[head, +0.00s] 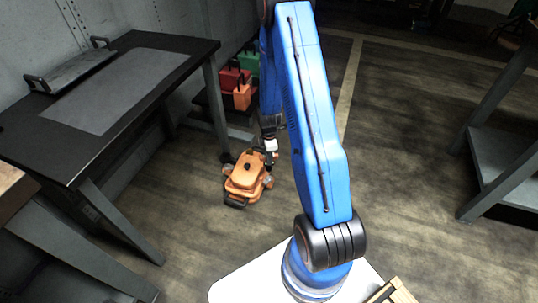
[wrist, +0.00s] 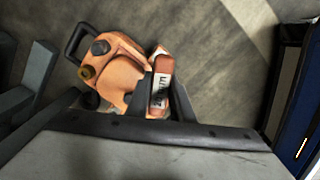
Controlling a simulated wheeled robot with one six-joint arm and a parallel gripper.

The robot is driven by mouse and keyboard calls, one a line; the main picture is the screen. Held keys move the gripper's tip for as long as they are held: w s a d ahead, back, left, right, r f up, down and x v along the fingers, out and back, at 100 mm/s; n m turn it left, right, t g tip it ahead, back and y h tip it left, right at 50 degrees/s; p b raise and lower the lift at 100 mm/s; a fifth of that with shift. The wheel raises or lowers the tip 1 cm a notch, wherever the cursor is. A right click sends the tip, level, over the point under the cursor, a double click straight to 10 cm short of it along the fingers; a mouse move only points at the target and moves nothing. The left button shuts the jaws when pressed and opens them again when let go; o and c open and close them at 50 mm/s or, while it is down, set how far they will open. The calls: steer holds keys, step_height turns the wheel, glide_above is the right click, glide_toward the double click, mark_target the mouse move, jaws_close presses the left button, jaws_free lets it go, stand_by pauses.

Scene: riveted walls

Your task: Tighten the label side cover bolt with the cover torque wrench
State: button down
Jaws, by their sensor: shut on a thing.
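In the wrist view, the two dark fingers (wrist: 161,85) are shut on an orange-red piece (wrist: 161,66) with a white lettered label. I cannot tell whether this piece is the cover torque wrench or touches the housing. The side cover bolt cannot be made out. A brass-coloured round part (wrist: 88,73) shows on the housing's left.
A dark bench (head: 150,45) with a grey mat and a handled tray (head: 72,70) stands at left. Red (head: 229,79), green (head: 249,62) and orange (head: 242,98) containers sit behind the housing. A grey shelf (head: 500,165) stands at right. Floor between is mostly clear.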

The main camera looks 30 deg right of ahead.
mark_target(269, 167)
steer(key=shift+f, duration=2.75)
steer(key=shift+f, duration=1.2)
steer(key=shift+m, duration=1.2)
steer(key=shift+m, duration=1.2)
